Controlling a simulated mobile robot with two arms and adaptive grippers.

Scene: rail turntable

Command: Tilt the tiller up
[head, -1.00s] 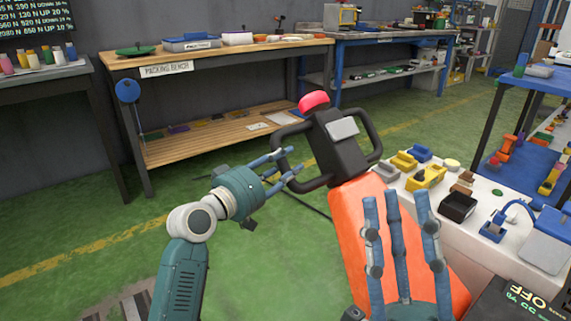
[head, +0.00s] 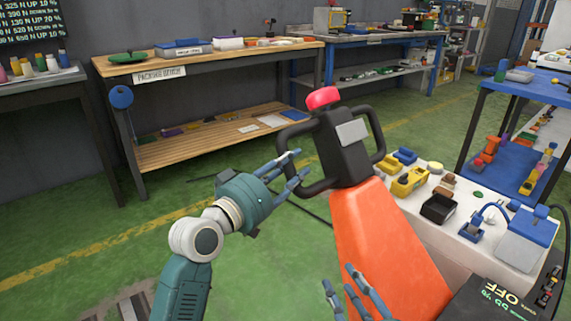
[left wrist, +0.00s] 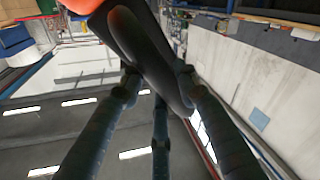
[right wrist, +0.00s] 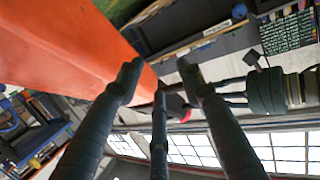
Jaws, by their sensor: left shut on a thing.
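The tiller has an orange shaft (head: 385,240), a black head with a loop handle on each side, and a red cap (head: 322,98) on top. It leans with its head up and to the left in the head view. My left gripper (head: 297,168) is shut on the left loop handle (head: 290,135). The black handle (left wrist: 140,45) runs between its fingers in the left wrist view. My right gripper (head: 352,285) is low in front of the orange shaft, its fingers spread and empty. The shaft (right wrist: 80,35) is beside them in the right wrist view.
A white surface (head: 445,250) right of the tiller holds small yellow, blue and black bins. A blue shelf cart (head: 505,125) stands behind it at the right. A wooden packing bench (head: 210,60) is at the back. Green floor (head: 100,225) is clear at the left.

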